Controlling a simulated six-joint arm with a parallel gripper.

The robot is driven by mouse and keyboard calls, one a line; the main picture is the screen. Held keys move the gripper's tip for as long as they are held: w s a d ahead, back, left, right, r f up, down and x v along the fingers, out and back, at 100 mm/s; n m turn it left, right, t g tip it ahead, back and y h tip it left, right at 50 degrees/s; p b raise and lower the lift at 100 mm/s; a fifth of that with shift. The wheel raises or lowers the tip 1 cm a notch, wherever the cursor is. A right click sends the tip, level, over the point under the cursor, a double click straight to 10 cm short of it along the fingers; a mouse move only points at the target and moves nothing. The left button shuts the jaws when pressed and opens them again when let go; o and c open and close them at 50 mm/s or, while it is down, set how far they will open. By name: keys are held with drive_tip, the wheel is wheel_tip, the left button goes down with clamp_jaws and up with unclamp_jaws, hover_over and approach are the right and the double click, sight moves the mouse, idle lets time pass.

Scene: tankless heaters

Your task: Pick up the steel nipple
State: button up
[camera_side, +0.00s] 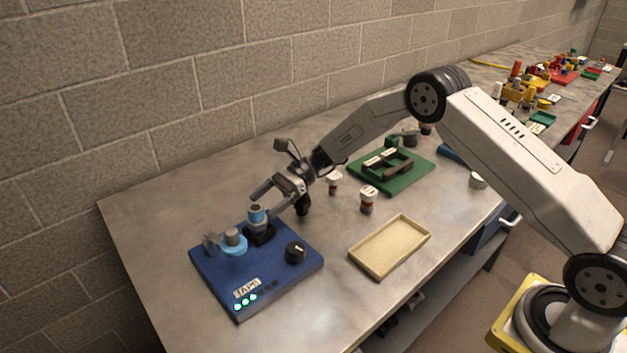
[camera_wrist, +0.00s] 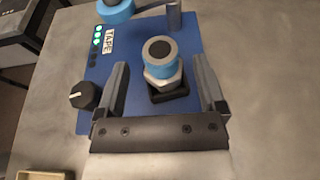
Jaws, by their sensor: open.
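The steel nipple (camera_side: 256,214) stands upright in a black holder (camera_side: 259,236) on the blue board. In the wrist view the nipple (camera_wrist: 160,72) shows a dark open top, a blue band around its upper part and a silver hex collar below. My gripper (camera_side: 264,203) is open and empty, tilted down towards the nipple. In the wrist view the fingers of my gripper (camera_wrist: 160,84) lie to the left and right of the nipple, with gaps on both sides.
The blue board (camera_side: 215,268) also carries a blue tape roll (camera_side: 233,243) around a grey post, a black knob (camera_side: 296,251), a TAPE label (camera_side: 246,288) and green lights. A shallow beige tray (camera_side: 390,247), small bottles (camera_side: 368,199) and a green board (camera_side: 414,179) stand to the right.

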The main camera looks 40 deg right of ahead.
sight(250, 215)
drive_tip(key=shift+a, duration=0.1)
drive_tip(key=shift+x, duration=2.5)
drive_tip(key=shift+c, duration=0.3)
clamp_jaws()
